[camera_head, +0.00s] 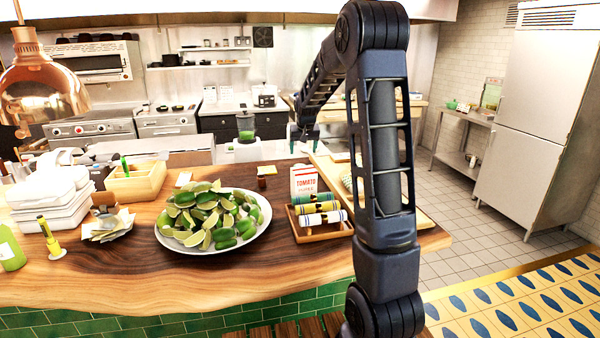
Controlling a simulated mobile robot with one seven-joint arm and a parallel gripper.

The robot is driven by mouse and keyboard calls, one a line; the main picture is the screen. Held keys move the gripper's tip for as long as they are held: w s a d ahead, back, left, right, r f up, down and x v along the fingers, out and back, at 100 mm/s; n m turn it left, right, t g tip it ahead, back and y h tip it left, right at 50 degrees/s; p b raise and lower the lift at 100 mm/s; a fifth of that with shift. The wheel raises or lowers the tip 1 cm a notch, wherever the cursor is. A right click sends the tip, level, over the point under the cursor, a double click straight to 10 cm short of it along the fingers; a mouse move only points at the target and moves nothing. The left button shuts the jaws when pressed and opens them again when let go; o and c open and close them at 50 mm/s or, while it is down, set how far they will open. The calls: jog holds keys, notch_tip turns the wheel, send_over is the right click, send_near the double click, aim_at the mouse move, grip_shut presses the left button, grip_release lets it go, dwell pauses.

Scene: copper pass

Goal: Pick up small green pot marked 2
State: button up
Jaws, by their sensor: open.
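My gripper (304,146) hangs at the end of my arm, over the far side of the wooden counter, behind the tomato carton. It looks small at this distance, with its fingers apart and nothing seen between them. A small green rounded object (452,104) sits on the steel side table at the right, well away from my gripper. It may be the green pot, but it is too small to read any mark. No pot with a readable 2 shows, and my arm hides part of the counter.
The wooden counter (100,285) holds a plate of limes (262,232), a tray of rolled items (342,231), a tomato carton (304,181), and a wooden box (135,183). A blender (246,128) stands behind. The steel table (462,116) is beside the fridge; tiled floor between is clear.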

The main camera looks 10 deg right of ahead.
jog(key=x, duration=0.2)
jog(key=w+x, duration=0.1)
jog(key=x, duration=0.4)
jog(key=shift+w+a, duration=0.1)
jog(key=shift+w, duration=0.2)
jog(key=shift+w+x, duration=0.15)
jog(key=shift+x, duration=1.3)
jog(key=shift+w+x, duration=0.1)
jog(key=shift+x, duration=1.3)
jog(key=shift+r, duration=0.15)
jog(key=c, duration=1.1)
jog(key=shift+c, duration=0.2)
